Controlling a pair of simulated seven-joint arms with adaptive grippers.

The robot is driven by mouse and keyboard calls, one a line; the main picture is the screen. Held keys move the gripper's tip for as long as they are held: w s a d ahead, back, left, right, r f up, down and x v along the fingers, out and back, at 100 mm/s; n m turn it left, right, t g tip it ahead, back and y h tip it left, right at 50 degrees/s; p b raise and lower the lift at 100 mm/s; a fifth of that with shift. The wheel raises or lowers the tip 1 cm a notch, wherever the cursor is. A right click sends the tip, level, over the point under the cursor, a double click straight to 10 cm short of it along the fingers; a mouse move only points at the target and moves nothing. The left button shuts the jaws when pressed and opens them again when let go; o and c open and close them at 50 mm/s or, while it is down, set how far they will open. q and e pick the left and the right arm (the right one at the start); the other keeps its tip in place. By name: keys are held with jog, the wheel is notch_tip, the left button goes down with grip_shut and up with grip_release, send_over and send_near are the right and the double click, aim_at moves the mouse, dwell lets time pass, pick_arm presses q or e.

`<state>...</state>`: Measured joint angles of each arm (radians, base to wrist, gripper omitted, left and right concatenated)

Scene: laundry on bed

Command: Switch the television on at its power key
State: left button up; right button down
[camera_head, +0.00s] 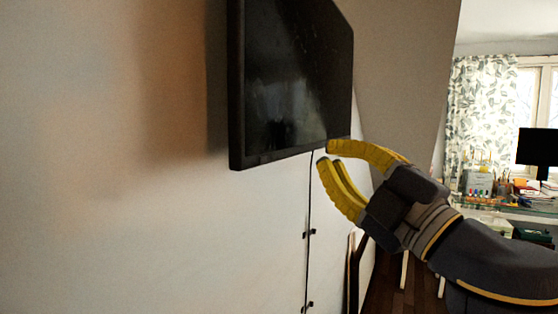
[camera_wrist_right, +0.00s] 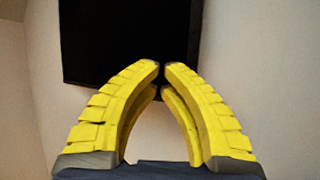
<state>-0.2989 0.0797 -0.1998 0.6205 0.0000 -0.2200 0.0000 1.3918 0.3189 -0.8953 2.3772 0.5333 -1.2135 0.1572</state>
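The television (camera_head: 290,75) is a black flat screen on the white wall, seen at a slant in the head view. Its dark screen shows faint reflections. I cannot make out the power key. My right gripper (camera_head: 326,154) is just below the television's lower edge, near its right end, and the upper finger seems to overlap that edge. In the right wrist view, the yellow fingertips of this gripper (camera_wrist_right: 162,68) come nearly together with nothing between them, in front of the television (camera_wrist_right: 125,35). I cannot tell whether they touch it. My left gripper is out of view.
A thin black cable (camera_head: 309,215) runs down the wall below the television. At the right, a cluttered desk (camera_head: 510,210) with a dark monitor (camera_head: 537,147) stands by a window with a leafy curtain (camera_head: 480,100). The wall left of the television is bare.

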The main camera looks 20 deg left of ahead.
jog(key=shift+w+d+f+m+t+h, duration=0.15)
jog(key=shift+w+d+m+t+h, duration=0.15)
jog(key=shift+w+m+t+h, duration=0.15)
jog(key=shift+a, duration=0.1)
send_near(272, 145)
jog(key=shift+w+d+x, duration=0.1)
jog(key=shift+d+x, duration=0.05)
jog(key=shift+x, duration=1.15)
jog(key=shift+w+d+x, duration=0.15)
jog(key=shift+x, duration=1.1)
jog(key=shift+a+r, duration=0.2)
jog(key=shift+w+a, duration=0.1)
jog(key=shift+a, duration=0.15)
jog(key=shift+a, duration=0.35)
dwell(0.6)
jog(key=shift+d, duration=0.1)
dwell(0.4)
jog(key=shift+d, duration=0.7)
